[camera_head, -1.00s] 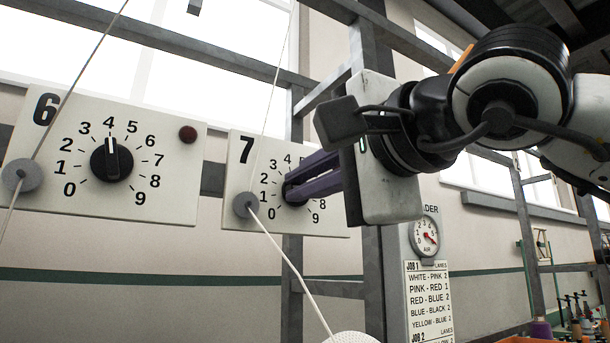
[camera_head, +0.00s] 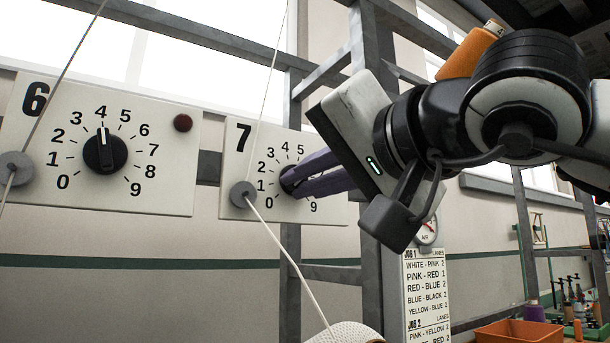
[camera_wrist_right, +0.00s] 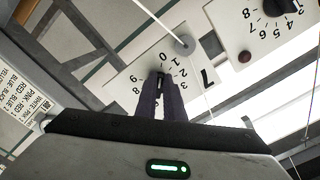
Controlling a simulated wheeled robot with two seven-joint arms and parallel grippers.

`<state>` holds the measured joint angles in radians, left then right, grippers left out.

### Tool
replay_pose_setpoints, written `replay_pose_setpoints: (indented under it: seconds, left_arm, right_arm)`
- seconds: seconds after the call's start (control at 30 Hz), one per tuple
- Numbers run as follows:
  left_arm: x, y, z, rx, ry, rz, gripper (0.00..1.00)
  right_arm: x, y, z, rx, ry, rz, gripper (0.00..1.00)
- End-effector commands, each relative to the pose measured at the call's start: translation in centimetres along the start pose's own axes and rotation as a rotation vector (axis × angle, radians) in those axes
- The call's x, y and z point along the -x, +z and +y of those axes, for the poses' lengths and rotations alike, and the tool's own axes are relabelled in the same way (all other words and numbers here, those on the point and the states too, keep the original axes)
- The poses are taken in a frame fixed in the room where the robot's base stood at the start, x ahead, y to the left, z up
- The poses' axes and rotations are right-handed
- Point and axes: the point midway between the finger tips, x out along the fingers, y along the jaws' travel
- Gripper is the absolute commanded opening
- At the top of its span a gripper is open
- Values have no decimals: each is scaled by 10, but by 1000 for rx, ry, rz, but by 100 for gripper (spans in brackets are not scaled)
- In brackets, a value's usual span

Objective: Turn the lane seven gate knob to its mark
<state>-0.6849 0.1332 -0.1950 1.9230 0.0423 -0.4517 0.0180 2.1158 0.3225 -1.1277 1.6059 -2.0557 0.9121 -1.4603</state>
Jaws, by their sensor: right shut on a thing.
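The lane seven panel (camera_head: 233,205) is a white plate with a black 7 and a dial scale from 0 to 9. Its dark knob (camera_head: 287,181) is mostly covered by my right gripper (camera_head: 292,181). The purple fingers are shut on the knob, coming in from the right. In the right wrist view the fingers (camera_wrist_right: 160,88) pinch the knob (camera_wrist_right: 160,77), with 0 to 3 visible beside it. The fingers hide part of the scale, and I cannot read where the pointer stands. My left gripper is not in view.
A grey disc (camera_head: 243,194) with yarn sits at the panel's left edge. The lane six panel (camera_head: 165,198) is at left, its knob (camera_head: 105,151) pointing near 4. A steel upright (camera_head: 371,160) stands behind my gripper. An air gauge (camera_head: 427,232) and job list (camera_head: 427,290) are below right.

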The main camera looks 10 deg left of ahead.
Motion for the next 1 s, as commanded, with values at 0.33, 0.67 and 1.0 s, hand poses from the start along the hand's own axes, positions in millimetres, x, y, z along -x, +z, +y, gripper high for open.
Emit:
replay_pose_setpoints:
  seconds: [0.33,0.67,1.0]
  left_arm:
    - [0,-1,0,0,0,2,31]
    - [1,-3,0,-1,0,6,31]
    - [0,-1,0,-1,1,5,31]
  right_arm:
    - [0,2,1,23,1,-5,0]
    - [0,2,1,22,2,-4,27]
    - [4,1,1,20,1,-1,27]
